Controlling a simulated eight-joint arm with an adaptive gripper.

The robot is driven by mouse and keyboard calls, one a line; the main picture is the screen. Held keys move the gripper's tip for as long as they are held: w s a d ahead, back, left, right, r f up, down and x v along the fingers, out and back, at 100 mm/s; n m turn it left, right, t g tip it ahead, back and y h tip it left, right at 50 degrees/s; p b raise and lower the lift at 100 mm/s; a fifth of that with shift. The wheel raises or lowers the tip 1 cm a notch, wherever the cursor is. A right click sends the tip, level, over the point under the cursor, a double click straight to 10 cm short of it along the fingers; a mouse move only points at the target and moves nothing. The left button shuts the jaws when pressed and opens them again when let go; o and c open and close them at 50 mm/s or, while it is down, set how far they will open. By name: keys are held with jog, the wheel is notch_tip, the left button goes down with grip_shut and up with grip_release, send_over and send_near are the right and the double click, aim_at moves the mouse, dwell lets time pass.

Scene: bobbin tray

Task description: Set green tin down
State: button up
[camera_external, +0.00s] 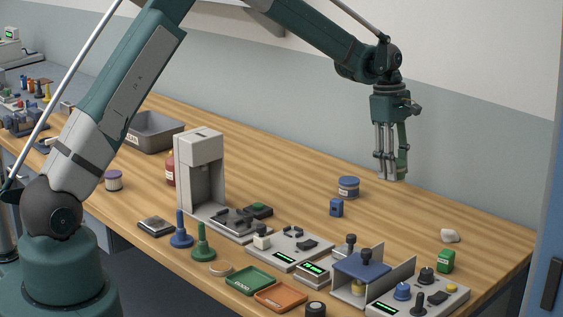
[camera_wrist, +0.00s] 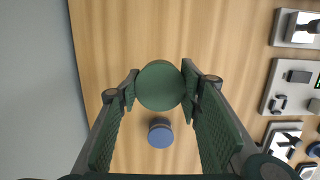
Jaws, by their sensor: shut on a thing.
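My gripper (camera_external: 391,174) is over the far part of the wooden table, pointing down. In the wrist view its two green-padded fingers (camera_wrist: 161,88) are shut on the green tin (camera_wrist: 160,86), whose round green top shows between the fingertips. In the external view the tin is hard to tell from the green finger pads. How far its bottom is from the table cannot be told. A blue tin (camera_external: 348,187) with a pale label stands on the table left of my gripper; it also shows in the wrist view (camera_wrist: 160,133), just below the green tin.
Devices, trays (camera_external: 250,281) and a grey dispenser stand (camera_external: 201,160) fill the front. Bare wood lies around my gripper.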

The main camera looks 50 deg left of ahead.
jog(key=a, duration=0.6)
jog(key=w+a, duration=0.1)
jog(key=a, duration=1.1)
jog(key=shift+w, duration=0.15)
jog(key=s+a, duration=0.1)
jog(key=a, duration=1.5)
jog(key=shift+s+r, duration=0.15)
jog(key=shift+s, duration=0.2)
send_over(306, 178)
jog(key=shift+s+a+f, duration=0.1)
jog(key=shift+a+f, duration=0.05)
jog(key=shift+f, duration=1.45)
jog(key=shift+a+f, duration=0.1)
jog(key=shift+f, duration=1.45)
jog(key=shift+f, duration=1.9)
jog(key=shift+f, duration=0.1)
jog(key=o, duration=1.2)
jog(key=shift+c, duration=0.2)
